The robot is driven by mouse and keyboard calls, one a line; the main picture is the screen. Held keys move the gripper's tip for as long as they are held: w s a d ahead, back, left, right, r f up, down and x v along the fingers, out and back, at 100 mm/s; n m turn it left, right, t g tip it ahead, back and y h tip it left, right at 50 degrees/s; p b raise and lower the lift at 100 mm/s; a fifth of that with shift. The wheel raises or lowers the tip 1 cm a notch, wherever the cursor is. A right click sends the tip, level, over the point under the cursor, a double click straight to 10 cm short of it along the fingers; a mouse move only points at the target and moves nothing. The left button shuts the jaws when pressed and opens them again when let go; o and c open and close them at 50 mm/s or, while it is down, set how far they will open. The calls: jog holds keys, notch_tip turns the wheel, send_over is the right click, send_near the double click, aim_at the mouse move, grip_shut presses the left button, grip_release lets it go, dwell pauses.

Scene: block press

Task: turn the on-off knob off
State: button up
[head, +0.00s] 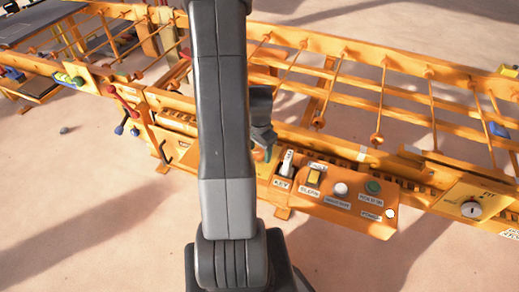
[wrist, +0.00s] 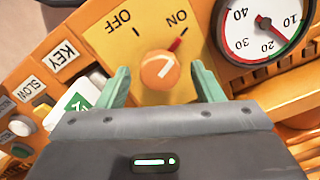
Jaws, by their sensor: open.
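The on-off knob (wrist: 160,70) is a round orange knob on a yellow-orange plate (wrist: 98,35), seen in the wrist view. Its pale mark and the red line beside it point toward ON, up and right; OFF is printed at the upper left. My gripper (wrist: 160,68) is open, with one pale green finger on each side of the knob and a visible gap to it in the picture. I cannot tell how deep the fingers reach. In the head view my arm hides the knob and most of the gripper (head: 264,140).
A round gauge (wrist: 265,30) sits right of the knob. A key switch (head: 286,163), a yellow speed switch (head: 314,176), a white button (head: 341,189) and a green button (head: 374,187) are on the control panel (head: 325,205). Orange rails run behind it.

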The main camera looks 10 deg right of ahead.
jog(key=c, duration=1)
jog(key=n+b, duration=0.1)
jog(key=n, duration=0.2)
jog(key=shift+n, duration=0.4)
jog(key=n, duration=0.3)
jog(key=shift+n+b, duration=0.3)
jog(key=shift+b, duration=0.1)
jog(key=n, duration=0.6)
jog(key=shift+b, duration=0.4)
jog(key=shift+n, duration=0.4)
